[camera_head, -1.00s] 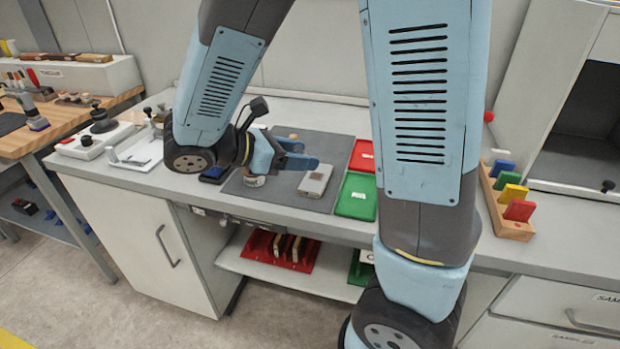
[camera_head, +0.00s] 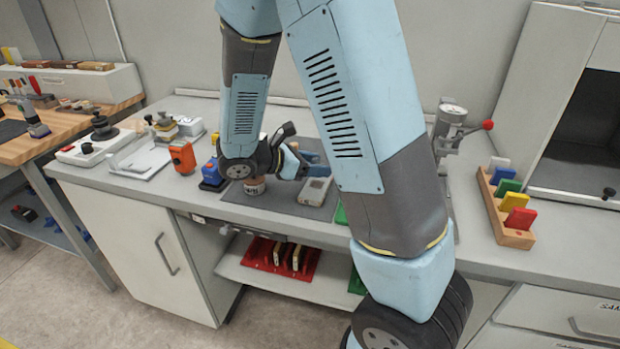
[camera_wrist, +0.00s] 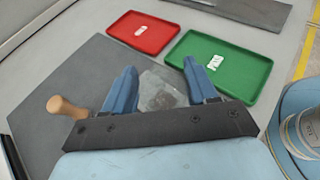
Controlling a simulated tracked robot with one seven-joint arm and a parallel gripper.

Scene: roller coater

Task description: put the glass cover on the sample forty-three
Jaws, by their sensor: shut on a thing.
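My gripper (camera_wrist: 160,88) is low over the dark mat, its two blue fingers on either side of a clear, greyish flat piece (camera_wrist: 158,93). This looks like the glass cover, held between them, with its near part hidden by the gripper body. In the head view my gripper (camera_head: 314,163) is at the mat's right part, partly behind my arm. A green tray (camera_wrist: 252,85) and a red tray (camera_wrist: 125,48) lie beyond the fingertips in the wrist view, each with a small white label. I cannot read forty-three anywhere, so I cannot tell which thing is that sample.
A wooden knob (camera_wrist: 65,106) shows left of the fingers. Orange (camera_head: 182,156) and blue (camera_head: 212,175) instruments stand to the left. A wooden rack (camera_head: 500,210) of coloured cards is at right.

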